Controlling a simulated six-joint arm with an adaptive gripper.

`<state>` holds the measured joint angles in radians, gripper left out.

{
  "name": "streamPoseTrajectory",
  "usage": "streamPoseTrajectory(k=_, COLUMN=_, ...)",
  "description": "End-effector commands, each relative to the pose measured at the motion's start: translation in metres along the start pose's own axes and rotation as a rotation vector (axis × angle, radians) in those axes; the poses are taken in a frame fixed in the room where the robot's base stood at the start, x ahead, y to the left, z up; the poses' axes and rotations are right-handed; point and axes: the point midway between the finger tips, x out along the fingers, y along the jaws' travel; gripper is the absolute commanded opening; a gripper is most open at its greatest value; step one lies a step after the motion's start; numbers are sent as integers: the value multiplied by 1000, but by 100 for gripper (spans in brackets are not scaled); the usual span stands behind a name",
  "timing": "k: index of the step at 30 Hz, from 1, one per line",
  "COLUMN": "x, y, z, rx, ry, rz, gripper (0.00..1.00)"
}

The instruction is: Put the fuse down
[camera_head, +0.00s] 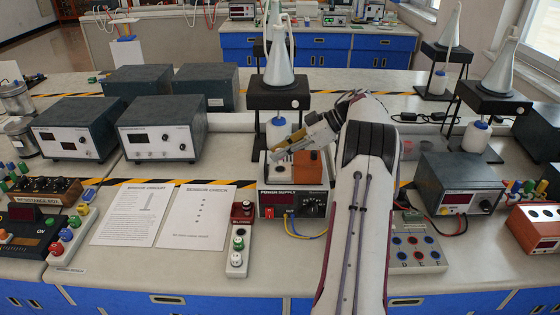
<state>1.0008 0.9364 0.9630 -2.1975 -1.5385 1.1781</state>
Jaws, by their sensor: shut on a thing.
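An orange-brown block (312,166) shows just behind and below my gripper, on or above the power supply. I cannot tell whether the fingers touch anything below. My white arm reaches in from the front and hides part of the bench to the right.
Printed sheets (197,217) lie left of the power supply, with a small terminal strip (238,245) beside it. Grey instrument boxes (160,128) stand behind left. A black stand with a white cone (279,90) rises close behind my gripper. Another meter (457,190) stands right.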

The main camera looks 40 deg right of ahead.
Motion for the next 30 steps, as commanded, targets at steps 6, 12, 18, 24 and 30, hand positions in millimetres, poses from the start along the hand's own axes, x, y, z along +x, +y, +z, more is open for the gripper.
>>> streamPoseTrajectory(k=6, x=11, y=-1, z=16, rx=2, ry=1, rz=-2, gripper=0)
streamPoseTrajectory(k=12, x=20, y=-1, z=29, rx=1, ry=0, rz=0, gripper=0)
streamPoseTrajectory(k=18, x=20, y=-1, z=30, rx=0, ry=0, rz=0, gripper=0)
streamPoseTrajectory(k=24, x=21, y=-1, z=31, rx=1, ry=0, rz=0, gripper=0)
streamPoseTrajectory(k=30, x=22, y=-1, z=32, rx=1, ry=0, rz=-1, gripper=34)
